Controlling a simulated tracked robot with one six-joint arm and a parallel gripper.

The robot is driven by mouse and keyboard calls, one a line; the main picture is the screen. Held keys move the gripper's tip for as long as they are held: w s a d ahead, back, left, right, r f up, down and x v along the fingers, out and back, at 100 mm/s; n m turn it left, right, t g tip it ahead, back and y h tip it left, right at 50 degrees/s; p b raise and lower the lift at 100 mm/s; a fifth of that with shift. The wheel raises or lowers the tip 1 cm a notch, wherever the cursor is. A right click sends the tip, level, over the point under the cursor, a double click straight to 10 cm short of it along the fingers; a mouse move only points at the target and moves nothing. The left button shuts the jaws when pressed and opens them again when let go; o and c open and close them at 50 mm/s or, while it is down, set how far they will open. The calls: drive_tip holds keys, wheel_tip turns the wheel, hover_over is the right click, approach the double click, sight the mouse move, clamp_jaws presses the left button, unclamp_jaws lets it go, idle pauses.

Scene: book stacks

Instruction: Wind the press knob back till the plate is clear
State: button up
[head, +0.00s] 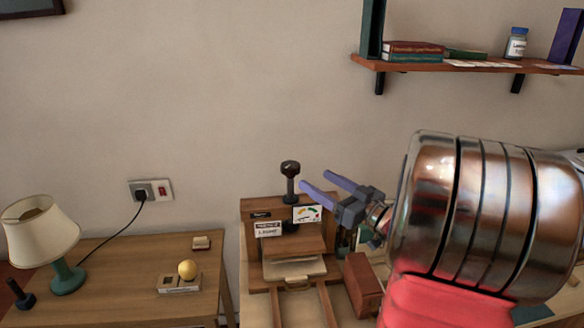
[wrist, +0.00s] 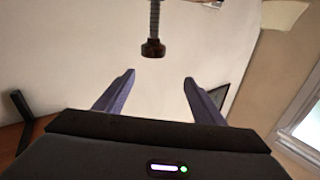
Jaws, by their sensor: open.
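The press knob (head: 290,167) is dark and round, on top of an upright screw above the wooden press (head: 250,210). It also shows in the wrist view (wrist: 152,48), at the top middle, beyond the fingertips and between their lines. A pale plate (head: 294,268) sits low in the press; whether the press touches it I cannot tell. A dial with coloured marks and a small label are on the press front. My gripper (head: 314,180) is open and empty, just right of the knob in the head view. In the wrist view (wrist: 158,75) its two purple fingers are wide apart.
A lamp (head: 40,230) and a yellow ball (head: 187,269) on a small block stand on the left table (head: 130,285). A reddish-brown block (head: 362,283) is right of the press. A wall shelf (head: 460,65) with books hangs upper right.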

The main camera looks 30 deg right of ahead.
sight(297, 170)
drive_tip(key=shift+d+f+h, duration=0.5)
drive_tip(key=shift+f, duration=0.35)
drive_tip(key=shift+w, duration=0.1)
drive_tip(key=w, duration=0.9)
drive_tip(key=w+a, duration=0.1)
drive_tip(key=w, duration=0.3)
drive_tip(key=shift+w+a, duration=0.1)
drive_tip(key=shift+w, duration=0.15)
drive_tip(key=c, duration=1)
drive_tip(key=shift+d, duration=0.2)
drive_tip(key=shift+c, duration=0.2)
drive_tip(key=shift+a+n, duration=0.1)
drive_tip(key=shift+n, duration=0.2)
